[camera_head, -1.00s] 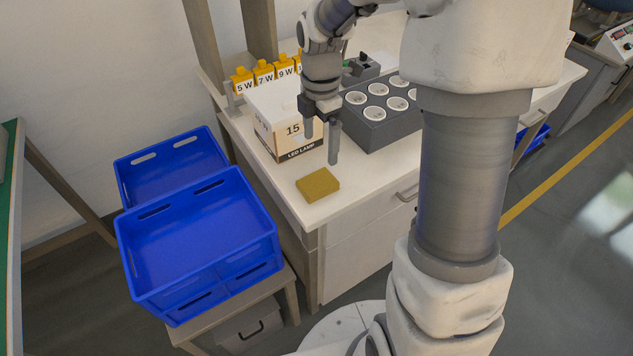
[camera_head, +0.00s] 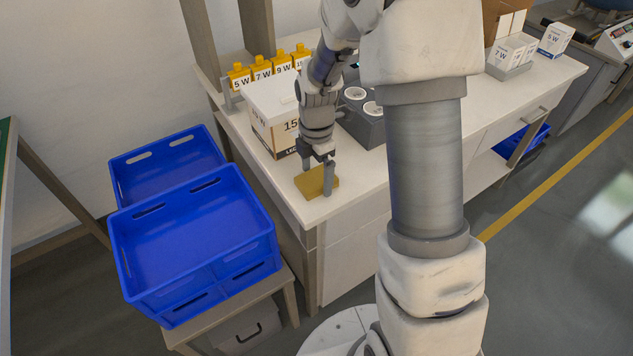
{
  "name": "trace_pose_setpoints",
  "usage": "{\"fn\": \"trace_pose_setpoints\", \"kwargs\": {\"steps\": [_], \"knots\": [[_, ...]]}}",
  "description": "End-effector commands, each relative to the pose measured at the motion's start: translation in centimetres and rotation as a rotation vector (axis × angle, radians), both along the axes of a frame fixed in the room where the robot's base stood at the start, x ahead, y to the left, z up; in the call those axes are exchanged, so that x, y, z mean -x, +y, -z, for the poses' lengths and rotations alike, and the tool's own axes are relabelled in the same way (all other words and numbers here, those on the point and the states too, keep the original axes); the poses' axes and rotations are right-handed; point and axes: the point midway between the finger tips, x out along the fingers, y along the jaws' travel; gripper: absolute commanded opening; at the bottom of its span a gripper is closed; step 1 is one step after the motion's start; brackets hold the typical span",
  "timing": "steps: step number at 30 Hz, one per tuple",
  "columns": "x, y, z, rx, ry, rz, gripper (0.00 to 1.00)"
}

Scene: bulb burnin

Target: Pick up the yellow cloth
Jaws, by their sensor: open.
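The yellow cloth (camera_head: 312,184) lies folded flat on the white bench top, close to its front left corner. My gripper (camera_head: 317,178) points down right over the cloth, with its fingers apart. One finger is at the cloth's right edge; the other is at its upper left side. The fingers hide part of the cloth. I cannot tell whether the fingertips touch the cloth or the bench.
A white lamp box (camera_head: 270,115) stands just behind the cloth. A grey socket block (camera_head: 362,125) is partly hidden by my arm. Yellow wattage tags (camera_head: 262,70) line the back. Blue crates (camera_head: 195,245) stand left of the bench. Small cartons (camera_head: 511,52) are at the far right.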

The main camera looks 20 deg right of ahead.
Motion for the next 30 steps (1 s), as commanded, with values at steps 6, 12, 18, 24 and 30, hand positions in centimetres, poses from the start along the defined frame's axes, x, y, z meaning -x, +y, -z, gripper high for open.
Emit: {"fn": "trace_pose_setpoints", "kwargs": {"steps": [6,12,18,24,30], "knots": [[0.0,0.0,-0.1,0.0,0.0,0.001,0.87],[0.0,0.0,-0.1,0.0,0.0,0.001,0.51],[0.0,0.0,-0.1,0.0,0.0,0.001,0.19],[0.0,0.0,-0.3,0.0,-0.001,0.001,0.19],[0.0,-0.1,-1.8,-0.001,-0.002,0.002,0.19]]}}
